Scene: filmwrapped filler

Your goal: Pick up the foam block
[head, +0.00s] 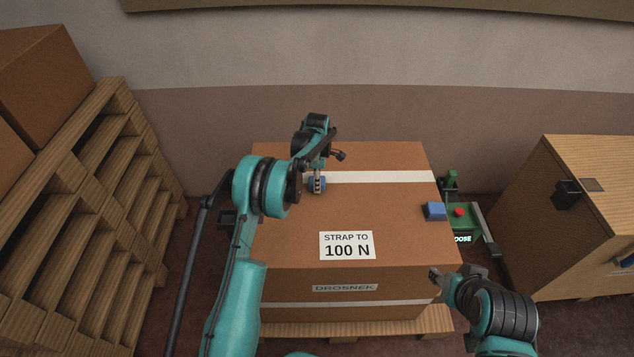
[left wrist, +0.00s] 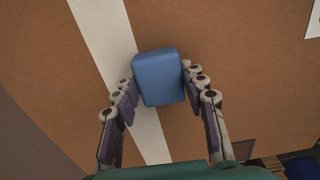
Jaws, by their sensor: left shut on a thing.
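A blue foam block (left wrist: 159,78) with rounded edges is between the two fingers of my left gripper (left wrist: 155,85) in the left wrist view. The fingers touch its two sides. In the head view my left gripper (head: 317,186) points down over the top of the big carton (head: 285,225), by the white strap, and mostly hides the block. I cannot tell whether the block rests on the carton or is just above it. A second blue block (head: 434,211) sits at the carton's right edge. My right gripper (head: 437,275) is low beside the carton's front right corner; its fingers are unclear.
The carton bears a "STRAP TO 100 N" label (head: 347,245) and stands on a pallet (head: 425,322). A green device with a red button (head: 460,212) is at its right. Stacked pallets (head: 110,200) stand left, a wooden crate (head: 560,220) right. The carton top is mostly clear.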

